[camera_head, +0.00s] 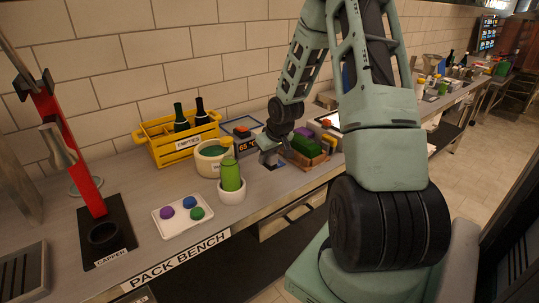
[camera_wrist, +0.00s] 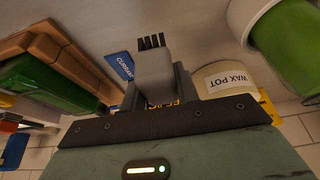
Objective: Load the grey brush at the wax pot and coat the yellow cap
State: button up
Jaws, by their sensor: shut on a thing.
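My gripper (camera_head: 268,157) is low over the bench, right of the wax pot (camera_head: 213,160). In the wrist view my gripper (camera_wrist: 155,85) is shut on the grey brush (camera_wrist: 153,66), whose dark bristles point away from the jaws. The bristles look clear of everything. The white wax pot (camera_wrist: 228,82) stands beside the brush; its contents look green in the head view. A small yellow piece (camera_head: 227,142) shows at the pot's back rim; I cannot tell whether it is the yellow cap. The brush is not clear in the head view.
A green bottle (camera_head: 231,176) stands in a white holder in front of the pot. A tray (camera_head: 160,221) holds purple, blue and green caps. A yellow crate (camera_head: 172,151) with bottles is behind. A wooden crate (camera_head: 312,162) is right of my gripper. A blue card (camera_wrist: 122,65) lies nearby.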

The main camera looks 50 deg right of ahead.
aim_at(268, 167)
jog(key=shift+f+b, duration=1.5)
jog(key=shift+f, duration=0.8)
jog(key=o, duration=1.2)
jog(key=shift+c, duration=0.2)
jog(key=shift+r+p, duration=0.45)
jog(key=shift+p, duration=0.15)
grip_shut()
notch_tip(268, 167, up, 8)
jog(key=p, duration=0.7)
